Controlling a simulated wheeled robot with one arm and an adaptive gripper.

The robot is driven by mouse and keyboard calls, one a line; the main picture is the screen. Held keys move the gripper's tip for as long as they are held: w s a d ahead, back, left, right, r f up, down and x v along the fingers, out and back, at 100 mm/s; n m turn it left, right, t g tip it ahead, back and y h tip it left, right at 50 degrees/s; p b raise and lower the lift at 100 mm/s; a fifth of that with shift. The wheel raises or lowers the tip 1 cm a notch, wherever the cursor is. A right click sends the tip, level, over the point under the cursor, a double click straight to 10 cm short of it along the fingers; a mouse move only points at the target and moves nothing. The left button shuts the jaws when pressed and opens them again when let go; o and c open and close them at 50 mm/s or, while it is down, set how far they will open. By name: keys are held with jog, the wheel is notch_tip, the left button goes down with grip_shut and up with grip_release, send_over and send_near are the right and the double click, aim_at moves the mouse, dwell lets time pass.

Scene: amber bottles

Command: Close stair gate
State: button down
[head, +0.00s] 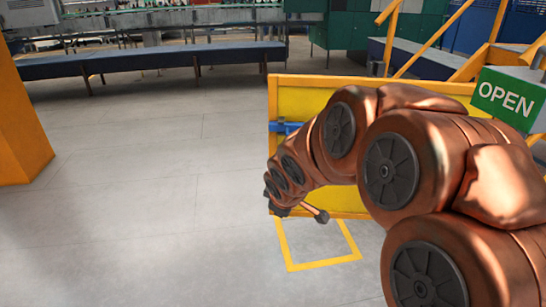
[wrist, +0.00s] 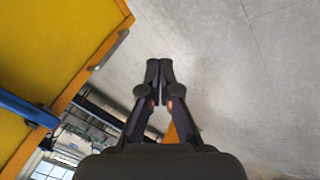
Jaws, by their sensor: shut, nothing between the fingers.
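The stair gate (head: 340,95) is a yellow panel in an orange frame, in the right half of the head view, partly hidden behind my copper arm. A blue latch bar (head: 283,127) sits at its left edge. In the wrist view the gate (wrist: 60,45) fills the upper left, with the blue bar (wrist: 25,108) across it. My gripper (wrist: 160,68) is shut and empty, its fingertips together beside the gate's edge and apart from it. In the head view the gripper is mostly hidden by my arm, near the gate's lower left corner. A green sign (head: 505,98) reads OPEN.
An orange post (head: 20,130) stands at the far left. Orange stair rails (head: 430,40) rise behind the gate. A long dark bench (head: 150,62) runs across the back. A yellow outline (head: 320,264) marks the floor below the gate. The grey floor (head: 150,190) left of the gate is clear.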

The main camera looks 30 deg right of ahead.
jog(key=w+d+n+t+b, duration=0.55)
jog(key=w+d, duration=0.25)
jog(key=w, duration=0.3)
jog(key=n+t+y+b, duration=0.5)
jog(key=n+t+b, duration=0.2)
jog(key=n, duration=0.1)
send_near(273, 146)
jog(key=shift+w+a+r, duration=0.6)
jog(key=shift+w+a, duration=1.6)
jog(key=shift+a, duration=0.5)
jog(key=shift+w+d, duration=0.6)
jog(key=shift+w, duration=0.1)
jog(key=shift+w+d+r, duration=0.1)
jog(key=shift+w+d, duration=0.6)
jog(key=shift+w, duration=0.15)
jog(key=shift+d, duration=0.1)
jog(key=shift+w, duration=0.15)
